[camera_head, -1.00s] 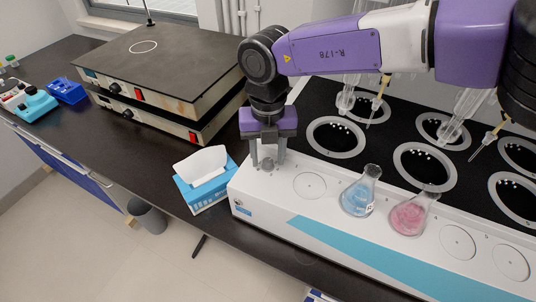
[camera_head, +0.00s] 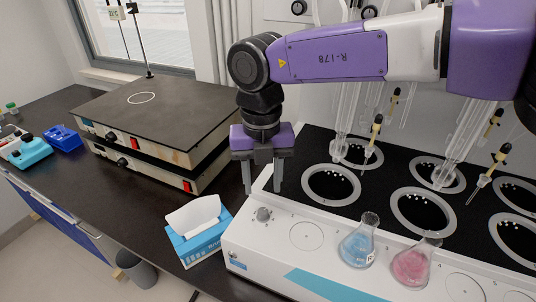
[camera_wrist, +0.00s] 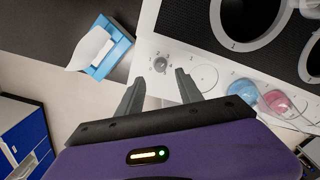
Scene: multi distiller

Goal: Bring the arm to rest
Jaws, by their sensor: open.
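My purple arm reaches in from the right in the head view. My gripper (camera_head: 262,190) points straight down with its two dark fingers apart and nothing between them. It hangs above the left end of the white multi distiller (camera_head: 268,258), near a grey knob (camera_head: 263,214). In the wrist view the open fingers (camera_wrist: 158,92) show with the knob (camera_wrist: 160,64) beyond them.
A flask of blue liquid (camera_head: 358,246) and a flask of pink liquid (camera_head: 411,266) stand on the distiller's front ledge. Glassware rises behind the black ringed openings. A tissue box (camera_head: 200,240) and stacked hotplates (camera_head: 160,110) stand to the left.

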